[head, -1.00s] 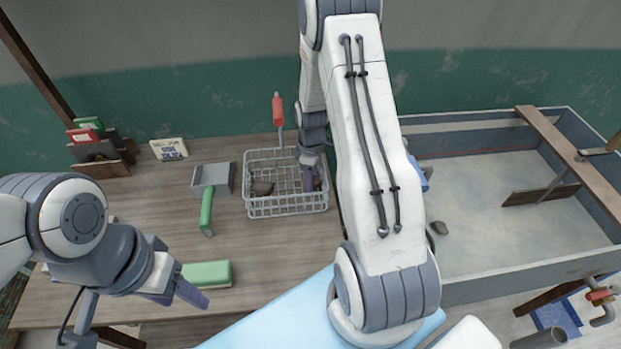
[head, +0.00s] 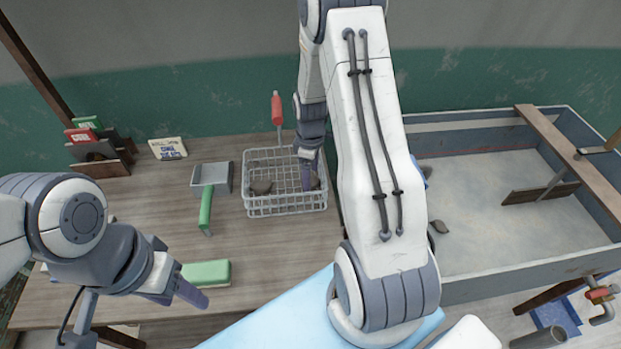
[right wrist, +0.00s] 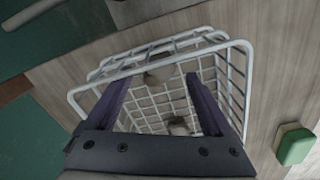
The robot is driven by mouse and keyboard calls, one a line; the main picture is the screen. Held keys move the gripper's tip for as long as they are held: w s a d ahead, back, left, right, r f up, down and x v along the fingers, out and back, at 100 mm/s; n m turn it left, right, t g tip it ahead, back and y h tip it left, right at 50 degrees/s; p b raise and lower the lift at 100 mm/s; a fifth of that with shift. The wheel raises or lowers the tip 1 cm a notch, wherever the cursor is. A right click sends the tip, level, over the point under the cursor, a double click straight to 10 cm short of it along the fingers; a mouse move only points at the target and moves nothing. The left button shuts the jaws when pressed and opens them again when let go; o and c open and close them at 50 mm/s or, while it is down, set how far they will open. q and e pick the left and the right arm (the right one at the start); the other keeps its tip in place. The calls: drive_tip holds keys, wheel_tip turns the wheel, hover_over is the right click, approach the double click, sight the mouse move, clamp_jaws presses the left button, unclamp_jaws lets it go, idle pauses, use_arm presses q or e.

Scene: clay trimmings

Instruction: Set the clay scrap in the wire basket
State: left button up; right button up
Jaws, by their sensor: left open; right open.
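The white wire basket (head: 287,211) stands on the wooden table, and its rim and mesh also fill much of the right wrist view (right wrist: 243,85). Two grey-brown clay scraps lie inside it: one on the left (head: 262,187) and one on the right (head: 316,183). Both show in the right wrist view, one further off (right wrist: 159,74) and one nearer (right wrist: 178,126). My right gripper (head: 306,188) is open over the right part of the basket, its fingers apart with nothing gripped. Another grey scrap (head: 439,227) lies in the trough. My left gripper (head: 188,298) is open and empty at front left.
A green-topped block (head: 207,273) is near my left gripper. A red-handled tool (head: 277,108) stands behind the basket. The large trough (head: 520,268) is at right.

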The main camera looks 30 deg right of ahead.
wheel_tip(320, 180, up, 10)
idle(0.3)
idle(0.4)
